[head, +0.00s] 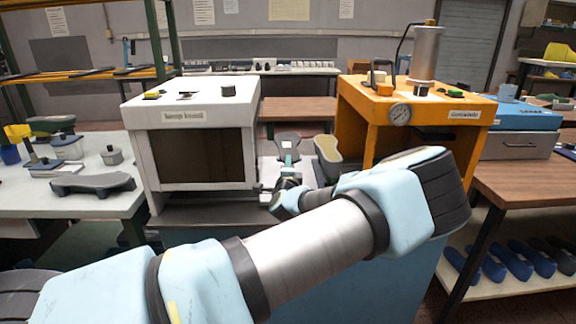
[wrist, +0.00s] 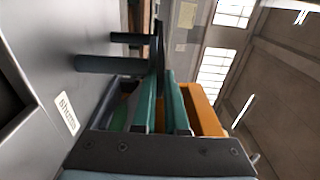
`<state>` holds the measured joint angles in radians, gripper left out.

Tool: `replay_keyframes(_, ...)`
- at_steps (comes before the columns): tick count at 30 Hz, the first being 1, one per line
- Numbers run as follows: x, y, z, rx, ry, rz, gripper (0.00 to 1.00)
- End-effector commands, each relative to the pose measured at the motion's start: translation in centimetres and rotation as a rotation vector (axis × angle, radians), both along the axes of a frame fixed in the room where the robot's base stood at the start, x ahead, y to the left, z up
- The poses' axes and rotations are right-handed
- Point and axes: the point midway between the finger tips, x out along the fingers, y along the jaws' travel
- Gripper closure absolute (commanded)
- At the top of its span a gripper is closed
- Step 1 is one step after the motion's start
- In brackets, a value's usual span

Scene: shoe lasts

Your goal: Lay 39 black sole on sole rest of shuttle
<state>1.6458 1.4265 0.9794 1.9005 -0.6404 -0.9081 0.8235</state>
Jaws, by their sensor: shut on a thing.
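My gripper (head: 287,159) is between the white machine and the orange machine, with its green fingers pointing away from me. In the wrist view the sole (wrist: 158,48) shows nearly edge-on as a thin black strip between the green fingers (wrist: 162,100). No size mark on it can be read. To its right, apart from it, a shoe-shaped piece (head: 328,158) with an olive face and grey edge stands between the machines. The sole rest of the shuttle cannot be made out clearly; my arm covers part of that area.
The white heater-like machine (head: 190,115) stands close on the left, the orange machine (head: 370,120) with a gauge on the right. Dark teal bars (wrist: 110,64) lie near the sole in the wrist view.

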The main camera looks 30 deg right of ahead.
Motion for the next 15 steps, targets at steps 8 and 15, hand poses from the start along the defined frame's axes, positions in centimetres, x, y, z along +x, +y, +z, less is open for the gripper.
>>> replay_keyframes(8, 0.01, 0.00, 0.06, 0.000, -0.001, 0.000, 1.00)
replay_keyframes(15, 0.01, 0.00, 0.04, 0.000, -0.001, 0.000, 0.69)
